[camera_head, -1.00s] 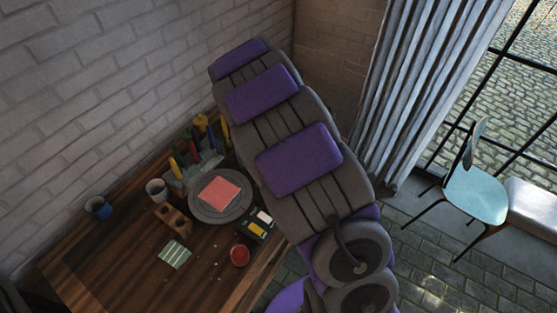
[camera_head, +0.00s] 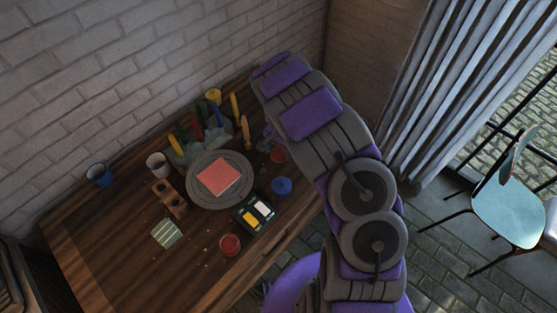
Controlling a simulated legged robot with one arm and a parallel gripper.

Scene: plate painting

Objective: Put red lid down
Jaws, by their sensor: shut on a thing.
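The red lid (camera_head: 278,156) shows as a small red piece right of the round grey stand, near the table's right edge. My gripper (camera_head: 269,145) is small and partly hidden behind my arm. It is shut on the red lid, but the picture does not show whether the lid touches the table. A red pot (camera_head: 229,245) stands near the table's front edge, apart from the gripper. A blue pot with a knobbed top (camera_head: 282,186) stands just below the lid in the picture.
A round grey stand (camera_head: 196,197) bears a pink-red square plate (camera_head: 219,172). A black paint box (camera_head: 244,226), green striped cloth (camera_head: 166,234), wooden block (camera_head: 163,190), white cup (camera_head: 155,166), blue cup (camera_head: 98,175) and colourful brush rack (camera_head: 188,155) share the wooden table (camera_head: 110,250). The front left is clear.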

